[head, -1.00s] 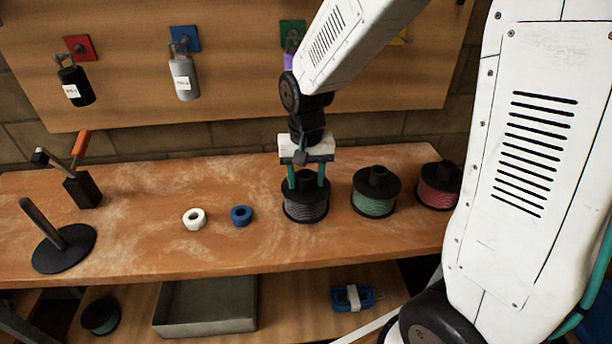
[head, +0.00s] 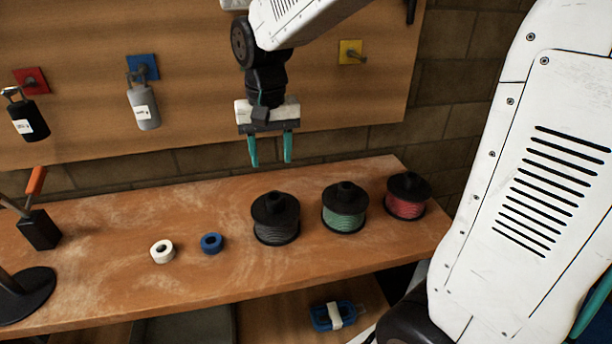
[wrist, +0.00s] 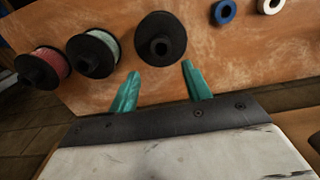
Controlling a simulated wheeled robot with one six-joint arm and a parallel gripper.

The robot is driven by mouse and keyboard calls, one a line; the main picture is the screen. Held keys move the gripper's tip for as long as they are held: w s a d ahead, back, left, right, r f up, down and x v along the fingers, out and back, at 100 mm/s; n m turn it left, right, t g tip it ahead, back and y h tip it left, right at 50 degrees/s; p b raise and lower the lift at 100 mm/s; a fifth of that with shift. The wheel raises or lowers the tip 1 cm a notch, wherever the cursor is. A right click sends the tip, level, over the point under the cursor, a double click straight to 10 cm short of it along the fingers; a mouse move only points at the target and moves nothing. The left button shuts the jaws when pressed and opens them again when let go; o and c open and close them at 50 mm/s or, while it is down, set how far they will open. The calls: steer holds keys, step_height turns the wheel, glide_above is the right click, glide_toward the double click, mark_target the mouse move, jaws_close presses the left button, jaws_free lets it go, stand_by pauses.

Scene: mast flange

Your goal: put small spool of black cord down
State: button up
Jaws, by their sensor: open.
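The small spool of black cord (head: 276,219) stands upright on the wooden bench (head: 110,270), with a black flange and dark grey cord. It is left of the green spool (head: 344,208). My gripper (head: 271,163) is above the black spool, open and empty, its two teal fingers apart and clear of the spool. In the wrist view the black spool (wrist: 160,38) shows beyond the open fingers of my gripper (wrist: 160,85), with nothing between them.
A red spool (head: 408,196) stands at the right end of the row. A white tape roll (head: 163,251) and a blue tape roll (head: 211,243) lie to the left. The bench's front left middle is clear.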

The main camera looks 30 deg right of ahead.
steer(key=s+d+r+n, duration=0.1)
steer(key=s, duration=1)
steer(key=s+d+r+n+t, duration=0.1)
steer(key=s+d+n, duration=0.1)
steer(key=s, duration=0.9)
steer(key=shift+d+r+n, duration=0.15)
steer(key=shift+n, duration=0.15)
